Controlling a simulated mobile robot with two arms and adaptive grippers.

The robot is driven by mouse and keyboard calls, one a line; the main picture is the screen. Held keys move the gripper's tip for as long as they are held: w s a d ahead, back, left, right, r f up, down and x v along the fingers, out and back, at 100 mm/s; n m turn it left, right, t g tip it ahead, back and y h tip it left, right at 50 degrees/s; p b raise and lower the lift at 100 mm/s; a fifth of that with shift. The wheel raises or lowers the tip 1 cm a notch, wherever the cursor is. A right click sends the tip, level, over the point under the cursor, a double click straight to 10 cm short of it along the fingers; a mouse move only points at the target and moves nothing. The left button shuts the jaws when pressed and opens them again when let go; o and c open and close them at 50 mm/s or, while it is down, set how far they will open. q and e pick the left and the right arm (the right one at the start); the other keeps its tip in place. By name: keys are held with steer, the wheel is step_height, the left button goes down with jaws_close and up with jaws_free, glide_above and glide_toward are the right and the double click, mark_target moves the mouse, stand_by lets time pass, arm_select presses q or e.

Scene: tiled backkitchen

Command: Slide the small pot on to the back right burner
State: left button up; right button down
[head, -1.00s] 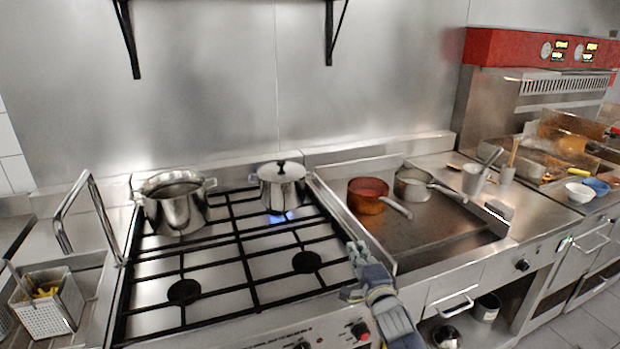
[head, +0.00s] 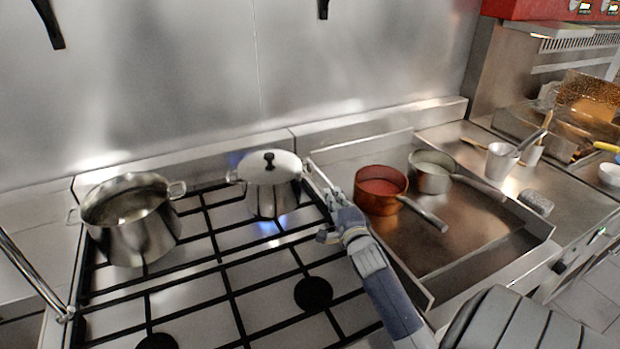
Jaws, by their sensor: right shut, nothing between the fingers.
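The small pot (head: 275,197) is a shiny steel pot with a lid and a black knob. It stands upright over the back right burner of the stove (head: 255,270). Blue flame (head: 267,228) shows around its base. My right gripper (head: 330,207) is shut and empty, to the right of the small pot and a little nearer to me, by the stove's right edge. It appears apart from the pot. My left gripper is not in view.
A larger open steel pot (head: 140,235) stands on the back left burner. The front burners (head: 313,292) are bare. Right of the stove, a raised-rim griddle (head: 440,245) holds a red-brown saucepan (head: 378,200) and a steel saucepan (head: 430,182). A steel wall rises behind.

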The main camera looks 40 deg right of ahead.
steer(key=p+x, duration=0.1)
steer(key=x, duration=0.7)
steer(key=shift+w+d+r, duration=0.1)
steer(key=shift+w+d, duration=0.1)
steer(key=shift+w, duration=0.05)
steer(key=a, duration=0.1)
steer(key=a+p, duration=0.1)
steer(key=a, duration=0.1)
steer(key=shift+w, duration=0.4)
steer(key=shift+a, duration=0.45)
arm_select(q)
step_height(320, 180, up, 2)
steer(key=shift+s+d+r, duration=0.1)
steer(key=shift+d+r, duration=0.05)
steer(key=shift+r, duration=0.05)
arm_select(e)
steer(key=shift+w+a, duration=0.1)
steer(key=shift+a, duration=0.85)
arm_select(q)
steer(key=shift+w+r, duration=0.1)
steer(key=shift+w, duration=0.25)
arm_select(e)
steer(key=shift+w+a, duration=0.1)
steer(key=shift+a, duration=0.35)
steer(key=shift+d, duration=0.1)
